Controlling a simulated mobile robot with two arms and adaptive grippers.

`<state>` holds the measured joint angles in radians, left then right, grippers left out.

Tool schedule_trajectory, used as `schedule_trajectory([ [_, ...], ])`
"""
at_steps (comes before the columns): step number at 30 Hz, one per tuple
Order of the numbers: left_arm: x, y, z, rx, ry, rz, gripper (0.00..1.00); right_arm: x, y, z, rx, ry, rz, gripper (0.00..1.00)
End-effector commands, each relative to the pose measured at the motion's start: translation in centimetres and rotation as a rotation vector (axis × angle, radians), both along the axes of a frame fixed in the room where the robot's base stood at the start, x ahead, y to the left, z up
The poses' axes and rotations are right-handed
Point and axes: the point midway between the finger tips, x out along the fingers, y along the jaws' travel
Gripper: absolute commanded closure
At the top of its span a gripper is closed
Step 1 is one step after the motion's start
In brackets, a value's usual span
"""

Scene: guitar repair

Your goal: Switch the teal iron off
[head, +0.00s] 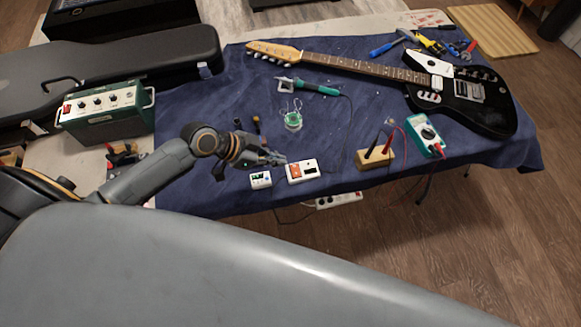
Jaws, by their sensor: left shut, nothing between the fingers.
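The teal iron (318,88) lies on the blue cloth below the guitar neck, its tip end at a small pale stand (288,84). A white box with an orange-red part and a dark part on top (302,178) lies near the cloth's front edge. A small white box with a dark display (260,180) is to its left. My left gripper (282,160) is shut and empty, with its fingertips close to the upper left of the white box. I cannot tell if they touch. My right gripper is out of view.
A black guitar (480,112) lies across the back right. A green-and-white multimeter (425,136), a wooden block with dark probes (374,160) and a solder spool (293,121) are on the cloth. A green amplifier (104,112) stands left. Open cloth (215,108) lies behind my gripper.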

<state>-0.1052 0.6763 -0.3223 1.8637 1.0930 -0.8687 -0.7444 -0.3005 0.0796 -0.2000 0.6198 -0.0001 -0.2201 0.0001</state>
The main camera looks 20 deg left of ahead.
Motion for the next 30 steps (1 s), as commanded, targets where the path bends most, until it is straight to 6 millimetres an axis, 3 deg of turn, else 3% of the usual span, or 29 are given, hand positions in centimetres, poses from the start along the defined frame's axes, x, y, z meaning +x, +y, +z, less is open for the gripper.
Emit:
schedule_trajectory([
  [7,2.2,-3.3,-3.5,-0.004,0.001,0.001,1.00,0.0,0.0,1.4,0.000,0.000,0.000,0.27],
  [15,2.1,-3.2,-7.0,-0.001,0.001,0.000,1.00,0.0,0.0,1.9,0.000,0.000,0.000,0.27],
  [30,2.1,-3.2,-7.9,0.002,-0.004,-0.001,1.00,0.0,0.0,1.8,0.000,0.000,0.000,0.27],
])
